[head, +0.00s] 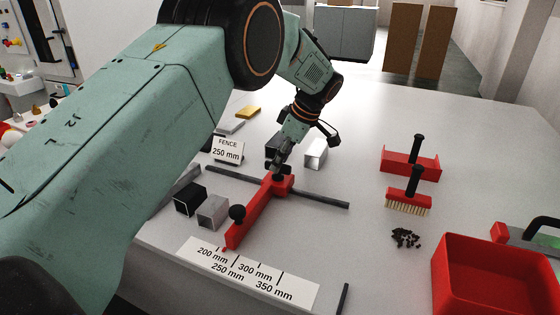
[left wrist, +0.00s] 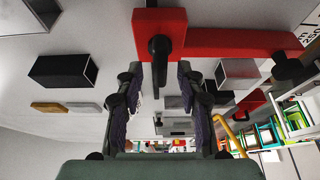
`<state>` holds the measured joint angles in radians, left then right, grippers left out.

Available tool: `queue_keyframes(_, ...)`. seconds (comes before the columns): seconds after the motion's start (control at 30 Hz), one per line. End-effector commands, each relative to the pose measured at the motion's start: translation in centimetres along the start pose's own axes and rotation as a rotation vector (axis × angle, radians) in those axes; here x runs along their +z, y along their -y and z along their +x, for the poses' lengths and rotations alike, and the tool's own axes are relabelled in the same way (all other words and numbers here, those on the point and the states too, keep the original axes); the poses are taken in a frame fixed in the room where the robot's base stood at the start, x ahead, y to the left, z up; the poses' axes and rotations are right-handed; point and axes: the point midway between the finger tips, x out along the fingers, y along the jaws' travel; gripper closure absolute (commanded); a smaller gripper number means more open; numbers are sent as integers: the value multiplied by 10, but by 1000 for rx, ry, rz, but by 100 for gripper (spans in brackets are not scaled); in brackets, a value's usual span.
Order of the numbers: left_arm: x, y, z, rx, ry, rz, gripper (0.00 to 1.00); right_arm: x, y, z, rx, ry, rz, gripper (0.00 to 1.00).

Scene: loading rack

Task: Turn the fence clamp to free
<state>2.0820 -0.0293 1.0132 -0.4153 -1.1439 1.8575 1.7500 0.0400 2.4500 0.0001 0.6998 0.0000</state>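The red fence (head: 253,214) lies across a dark rail on the table, with a black knob (head: 237,213) near its front end. Its red end block (head: 289,183) carries the dark fence clamp, mostly hidden by my left gripper (head: 280,162) in the head view. In the left wrist view the black clamp lever (left wrist: 160,48) stands out from the red block (left wrist: 160,22). My left gripper (left wrist: 160,78) is open, its two fingers apart on either side of the lever's line. I cannot tell whether they touch it. My right gripper is not in view.
A sign (head: 228,150) reads FENCE 250 mm; a scale card (head: 245,272) lies in front. A red brush (head: 408,203), dark crumbs (head: 405,238) and a red bin (head: 480,270) are to the right. Table between is clear.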

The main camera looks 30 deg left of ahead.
Motion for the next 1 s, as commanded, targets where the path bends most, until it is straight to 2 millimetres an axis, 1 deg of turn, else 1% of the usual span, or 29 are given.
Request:
queue_keyframes(0.03, 0, -1, -10, 6, -1, 0, 62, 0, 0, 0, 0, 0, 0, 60)
queue_keyframes(0.3, 0, -1, -66, 5, -1, 0, 62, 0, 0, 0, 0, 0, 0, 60)
queue_keyframes(0.4, 0, -1, -83, 5, 0, 0, 62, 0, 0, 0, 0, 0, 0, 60)
queue_keyframes(0.5, 0, -1, -96, 5, 0, 0, 62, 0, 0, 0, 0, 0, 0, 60)
queue_keyframes(0.7, 0, 0, -107, 2, 0, 0, 62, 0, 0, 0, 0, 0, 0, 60)
queue_keyframes(1.0, 0, 0, -108, 2, 0, 0, 62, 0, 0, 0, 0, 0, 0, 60)
